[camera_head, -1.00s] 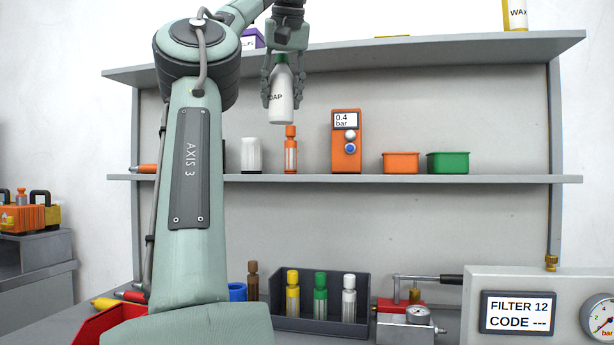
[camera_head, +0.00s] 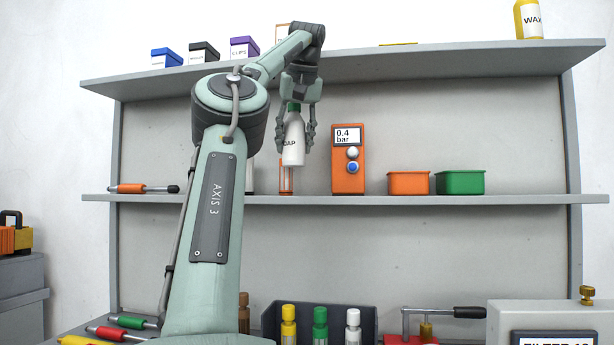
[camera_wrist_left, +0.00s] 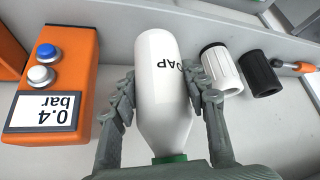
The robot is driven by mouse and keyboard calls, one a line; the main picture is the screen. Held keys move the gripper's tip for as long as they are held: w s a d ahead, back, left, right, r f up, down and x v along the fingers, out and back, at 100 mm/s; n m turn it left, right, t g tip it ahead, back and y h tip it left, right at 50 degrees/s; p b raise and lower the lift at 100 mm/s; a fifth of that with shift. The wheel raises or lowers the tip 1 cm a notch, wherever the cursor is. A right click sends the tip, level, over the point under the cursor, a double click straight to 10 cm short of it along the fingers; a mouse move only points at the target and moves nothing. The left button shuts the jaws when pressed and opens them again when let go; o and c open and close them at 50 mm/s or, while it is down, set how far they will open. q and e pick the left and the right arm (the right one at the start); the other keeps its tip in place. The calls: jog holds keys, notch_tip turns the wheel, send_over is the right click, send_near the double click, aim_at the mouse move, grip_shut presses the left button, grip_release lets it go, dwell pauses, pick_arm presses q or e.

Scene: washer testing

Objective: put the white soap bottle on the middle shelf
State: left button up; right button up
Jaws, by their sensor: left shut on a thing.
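The white soap bottle (camera_head: 293,140) has a green cap and hangs upright in my left gripper (camera_head: 296,128). The gripper's fingers are shut around the bottle's sides. The bottle is in front of the middle shelf (camera_head: 400,200), with its bottom a little above the shelf's level in the head view. In the left wrist view the bottle (camera_wrist_left: 162,85) lies between the two fingers (camera_wrist_left: 165,100), its label partly hidden. My right gripper is not in view.
On the middle shelf, an orange bottle (camera_head: 286,181) is mostly hidden behind the soap bottle. An orange gauge box (camera_head: 347,175) stands to its right, then orange (camera_head: 408,184) and green (camera_head: 460,183) bins. The wrist view shows white (camera_wrist_left: 221,68) and black (camera_wrist_left: 259,73) cylinders.

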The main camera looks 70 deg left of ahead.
pick_arm(q)
jog(key=w+a+f, duration=0.2)
jog(key=w, duration=0.1)
jog(key=shift+w+a+f, duration=0.4)
jog(key=shift+w+f, duration=0.05)
jog(key=shift+f, duration=0.15)
jog(key=shift+s+f, duration=0.15)
jog(key=shift+f, duration=1.55)
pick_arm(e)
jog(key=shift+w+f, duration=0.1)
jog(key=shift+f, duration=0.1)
pick_arm(q)
jog(key=shift+f, duration=0.1)
jog(key=o, duration=1.2)
jog(key=shift+c, duration=0.2)
jog(key=shift+d, duration=0.1)
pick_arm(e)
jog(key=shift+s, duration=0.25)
